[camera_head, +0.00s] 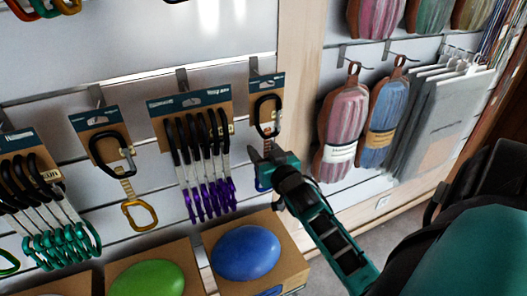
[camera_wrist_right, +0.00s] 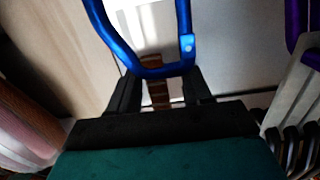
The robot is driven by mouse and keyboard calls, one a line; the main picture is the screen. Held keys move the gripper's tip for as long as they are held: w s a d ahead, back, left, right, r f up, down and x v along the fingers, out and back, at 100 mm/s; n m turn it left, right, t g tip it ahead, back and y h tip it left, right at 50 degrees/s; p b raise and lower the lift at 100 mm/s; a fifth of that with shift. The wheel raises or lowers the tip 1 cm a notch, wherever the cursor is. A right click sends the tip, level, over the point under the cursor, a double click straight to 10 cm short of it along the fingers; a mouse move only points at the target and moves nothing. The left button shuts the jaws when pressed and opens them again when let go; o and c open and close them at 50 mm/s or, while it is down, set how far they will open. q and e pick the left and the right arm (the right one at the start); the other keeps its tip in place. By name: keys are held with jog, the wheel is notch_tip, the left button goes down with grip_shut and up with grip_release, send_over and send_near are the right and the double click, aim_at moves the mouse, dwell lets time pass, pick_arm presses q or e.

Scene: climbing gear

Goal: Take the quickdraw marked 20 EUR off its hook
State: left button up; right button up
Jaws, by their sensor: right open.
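A single quickdraw (camera_head: 267,117) with a black upper carabiner hangs on a card on the hook right of the purple set; its price mark is too small to read. Its blue lower carabiner is partly hidden behind my right gripper (camera_head: 265,157). In the right wrist view the blue carabiner (camera_wrist_right: 186,48) is just ahead of my open right gripper (camera_wrist_right: 160,92), with a brown strap (camera_wrist_right: 158,93) showing between the fingers. Another single quickdraw (camera_head: 128,175), with a gold lower carabiner, hangs further left. My left gripper is not in view.
Purple quickdraws (camera_head: 203,160) hang close left of my right gripper, and green ones (camera_head: 50,215) hang far left. Blue (camera_head: 246,252) and green (camera_head: 146,278) holds sit in boxes below. Pink (camera_head: 345,125) and blue (camera_head: 382,115) bags hang on the right.

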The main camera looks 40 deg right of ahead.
grip_shut()
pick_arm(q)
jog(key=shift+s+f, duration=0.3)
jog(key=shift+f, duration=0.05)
pick_arm(e)
jog(key=shift+r, duration=0.1)
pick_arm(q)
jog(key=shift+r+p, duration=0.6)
pick_arm(e)
jog(key=shift+r, duration=0.25)
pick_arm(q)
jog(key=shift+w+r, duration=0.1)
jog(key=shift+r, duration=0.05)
pick_arm(e)
jog(key=shift+s, duration=0.15)
